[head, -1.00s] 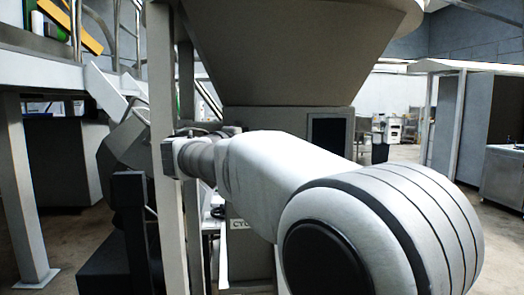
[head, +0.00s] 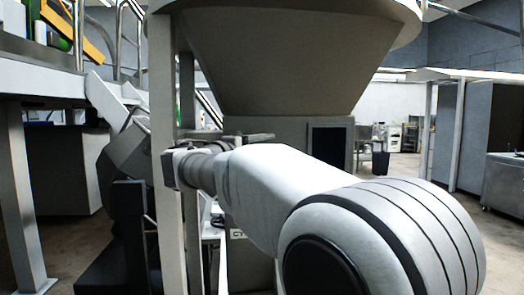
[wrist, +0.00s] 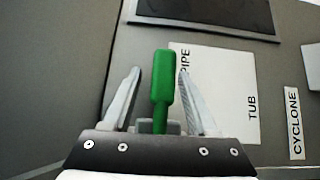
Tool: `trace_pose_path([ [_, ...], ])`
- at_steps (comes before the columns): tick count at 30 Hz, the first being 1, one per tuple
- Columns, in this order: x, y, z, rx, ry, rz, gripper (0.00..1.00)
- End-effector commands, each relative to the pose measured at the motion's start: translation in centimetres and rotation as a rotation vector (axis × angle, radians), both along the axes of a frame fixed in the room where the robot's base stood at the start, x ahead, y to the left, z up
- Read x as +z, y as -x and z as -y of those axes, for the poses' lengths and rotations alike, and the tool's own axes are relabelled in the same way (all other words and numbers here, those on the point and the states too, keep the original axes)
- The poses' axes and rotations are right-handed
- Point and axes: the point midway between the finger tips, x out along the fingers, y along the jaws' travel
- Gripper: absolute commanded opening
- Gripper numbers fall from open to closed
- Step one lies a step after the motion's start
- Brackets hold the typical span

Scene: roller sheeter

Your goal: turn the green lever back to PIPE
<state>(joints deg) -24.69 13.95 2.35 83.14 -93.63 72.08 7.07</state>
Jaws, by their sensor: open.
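In the wrist view the green lever (wrist: 162,86) points up the picture, with its lower end at a small grey mount (wrist: 145,127). It lies beside the left edge of a white label plate (wrist: 222,82), near the word PIPE; the word TUB is further right. My gripper (wrist: 159,78) is open, with one finger on each side of the lever. Gaps show between the lever and both fingers. In the head view my arm covers this area, and neither the lever nor my fingertips can be made out.
A CYCLONE label (wrist: 294,123) sits right of the plate, with a dark panel (wrist: 210,12) above. In the head view a large hopper (head: 290,60) stands behind my arm, with an upright post (head: 163,90) close to the arm's end. Open floor (head: 408,170) shows at the right.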

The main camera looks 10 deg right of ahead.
Motion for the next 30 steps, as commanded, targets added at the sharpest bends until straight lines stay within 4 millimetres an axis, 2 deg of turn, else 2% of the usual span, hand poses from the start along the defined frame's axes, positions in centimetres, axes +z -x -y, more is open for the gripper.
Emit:
trace_pose_path([
  [4,0.0,0.3,-0.4,0.001,-0.001,-0.001,0.59],
  [8,-0.1,1.5,-1.7,0.004,-0.001,0.000,0.59],
  [21,-0.1,9.0,-9.1,0.005,0.000,-0.001,0.59],
  [30,-0.2,12.0,-12.0,0.001,0.000,0.000,0.59],
])
